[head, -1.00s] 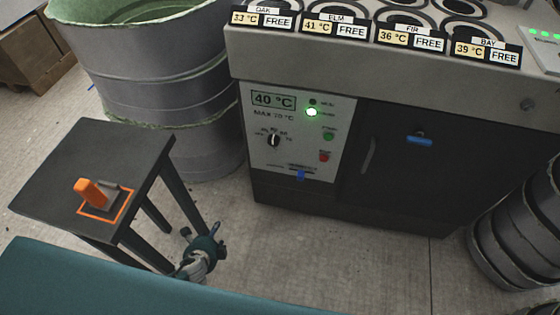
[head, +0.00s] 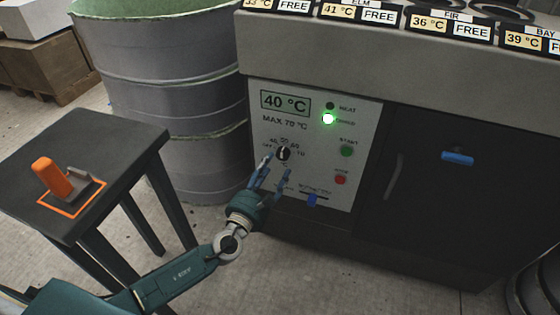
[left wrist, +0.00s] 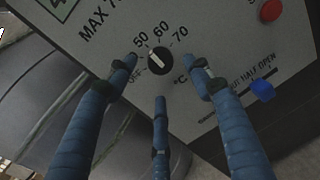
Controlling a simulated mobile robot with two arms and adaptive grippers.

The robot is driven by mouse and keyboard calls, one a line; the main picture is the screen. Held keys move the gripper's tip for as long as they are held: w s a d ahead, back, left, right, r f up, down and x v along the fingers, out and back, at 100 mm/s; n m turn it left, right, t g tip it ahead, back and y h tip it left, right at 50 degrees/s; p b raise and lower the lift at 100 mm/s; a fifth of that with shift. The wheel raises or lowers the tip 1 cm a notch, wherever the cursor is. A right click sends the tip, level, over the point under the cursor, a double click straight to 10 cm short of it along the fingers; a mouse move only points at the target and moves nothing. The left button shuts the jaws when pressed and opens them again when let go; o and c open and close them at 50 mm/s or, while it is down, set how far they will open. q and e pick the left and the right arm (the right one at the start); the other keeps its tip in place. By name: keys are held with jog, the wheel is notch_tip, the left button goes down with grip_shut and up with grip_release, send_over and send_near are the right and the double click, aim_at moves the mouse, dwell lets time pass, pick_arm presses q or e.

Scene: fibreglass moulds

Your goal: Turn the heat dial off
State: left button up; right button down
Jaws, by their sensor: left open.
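The heat dial (head: 283,153) is a small black round knob with a light pointer, on the white control panel (head: 330,188) of the heating cabinet. My right gripper is not in view.
The panel also has a lit green lamp (head: 328,119), a green button (head: 347,151), a red button (head: 340,180) and a blue slider (head: 312,199). A dark stand (head: 110,150) with an orange-handled tool (head: 52,178) and a grey drum (head: 175,60) are at left.

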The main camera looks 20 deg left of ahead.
aim_at(281, 157)
pick_arm(q)
jog(key=w, duration=0.5)
jog(key=shift+d+f, duration=0.1)
jog(key=shift+d, duration=0.15)
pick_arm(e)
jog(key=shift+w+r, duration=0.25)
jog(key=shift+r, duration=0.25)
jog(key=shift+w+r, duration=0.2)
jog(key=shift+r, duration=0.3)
pick_arm(q)
jog(key=shift+b, duration=0.3)
jog(key=c, duration=1.2)
